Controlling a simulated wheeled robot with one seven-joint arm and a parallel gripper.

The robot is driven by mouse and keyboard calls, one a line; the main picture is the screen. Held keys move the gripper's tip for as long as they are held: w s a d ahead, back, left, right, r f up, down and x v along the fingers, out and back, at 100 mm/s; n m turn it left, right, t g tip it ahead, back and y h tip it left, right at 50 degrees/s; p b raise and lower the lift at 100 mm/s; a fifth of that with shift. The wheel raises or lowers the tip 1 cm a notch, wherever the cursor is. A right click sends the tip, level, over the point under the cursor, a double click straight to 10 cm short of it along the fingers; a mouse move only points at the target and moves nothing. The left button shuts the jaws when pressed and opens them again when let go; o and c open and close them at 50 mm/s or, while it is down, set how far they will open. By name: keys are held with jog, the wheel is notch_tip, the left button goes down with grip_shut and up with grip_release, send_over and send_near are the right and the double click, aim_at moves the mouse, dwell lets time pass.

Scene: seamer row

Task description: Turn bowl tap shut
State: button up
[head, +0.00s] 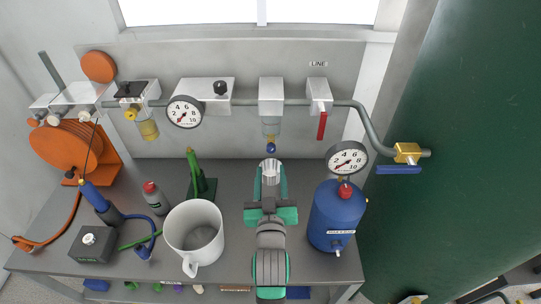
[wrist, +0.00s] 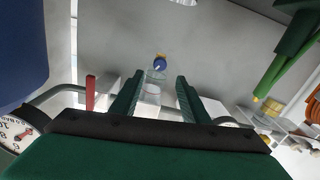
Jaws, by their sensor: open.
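The bowl tap (head: 271,148) is a small blue knob under the clear bowl (head: 270,127) of the middle wall unit. In the wrist view the blue tap (wrist: 160,63) has a yellow part beside it and the clear bowl (wrist: 152,92) shows below it in the picture. My gripper (head: 270,172) is just below the tap in the head view, apart from it as far as I can see. In the wrist view my gripper (wrist: 158,92) is open and empty, its green fingers left and right of the bowl's outline. I cannot tell the tap's turn position.
A blue tank (head: 334,218) with a gauge stands right of my arm. A white mug (head: 193,236) and a green stand (head: 200,180) are to the left. A red lever (head: 322,126) hangs right of the bowl. A yellow bowl (head: 148,130) hangs farther left.

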aim_at(270, 151)
jog(key=w, duration=0.7)
jog(key=shift+w, duration=0.35)
jog(key=shift+w+d, duration=0.2)
jog(key=shift+a, duration=0.2)
jog(key=shift+a, duration=0.1)
jog(key=shift+c, duration=0.4)
grip_shut()
